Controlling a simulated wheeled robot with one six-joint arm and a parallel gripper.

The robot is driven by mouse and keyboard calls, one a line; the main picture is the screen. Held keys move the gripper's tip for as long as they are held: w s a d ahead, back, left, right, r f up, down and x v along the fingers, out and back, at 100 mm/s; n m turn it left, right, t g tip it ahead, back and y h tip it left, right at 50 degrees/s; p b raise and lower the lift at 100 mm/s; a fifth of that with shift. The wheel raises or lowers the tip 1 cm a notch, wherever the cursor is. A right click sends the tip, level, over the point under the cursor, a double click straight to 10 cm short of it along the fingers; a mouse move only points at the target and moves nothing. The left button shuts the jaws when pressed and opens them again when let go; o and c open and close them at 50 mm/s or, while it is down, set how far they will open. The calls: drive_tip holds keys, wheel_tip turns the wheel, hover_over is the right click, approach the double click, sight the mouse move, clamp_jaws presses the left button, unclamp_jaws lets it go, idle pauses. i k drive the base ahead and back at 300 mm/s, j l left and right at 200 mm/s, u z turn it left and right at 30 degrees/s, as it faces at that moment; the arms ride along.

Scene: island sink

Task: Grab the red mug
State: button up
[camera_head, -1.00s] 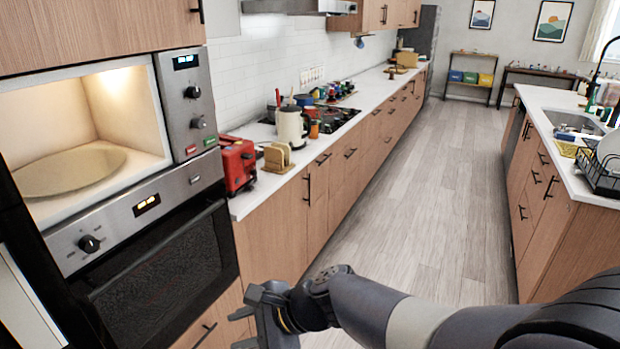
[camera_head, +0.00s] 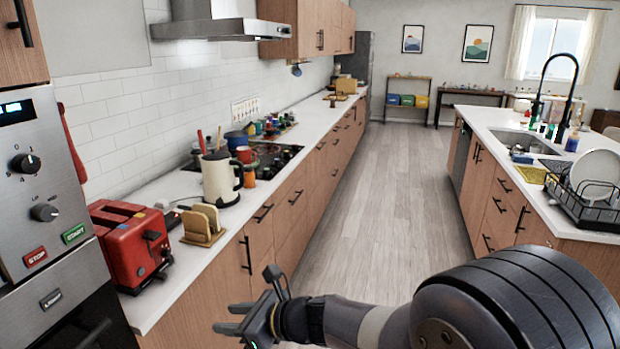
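A small red mug-like item (camera_head: 244,154) stands on the left counter by the cooktop, partly hidden behind the cream kettle (camera_head: 220,178). It is too small and covered for me to be sure that it is the red mug. An orange cup (camera_head: 249,177) stands just in front of it. My gripper (camera_head: 229,318) is at the bottom of the view, in front of the left cabinets and well short of these items. Its fingers look apart, with nothing between them.
A red toaster (camera_head: 128,243) and a wooden holder (camera_head: 203,224) stand on the near left counter (camera_head: 177,282). Several pots and jars crowd the cooktop (camera_head: 275,155). The aisle floor (camera_head: 390,190) is clear. The island with a sink and dish rack (camera_head: 590,200) is at right.

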sight(243, 153)
drive_tip(key=i+z, duration=0.45)
drive_tip(key=i, duration=1.2)
drive_tip(key=i+j+u, duration=0.15)
drive_tip(key=i, duration=0.35)
drive_tip(key=i+j+u, duration=0.1)
drive_tip(key=i+j, duration=0.15)
drive_tip(key=i, duration=0.3)
drive_tip(key=i+j+u, duration=0.15)
drive_tip(key=i, duration=0.35)
drive_tip(key=i+j, duration=0.3)
drive_tip(key=i+j+u, duration=0.1)
drive_tip(key=i+j, duration=0.15)
drive_tip(key=j, duration=0.3)
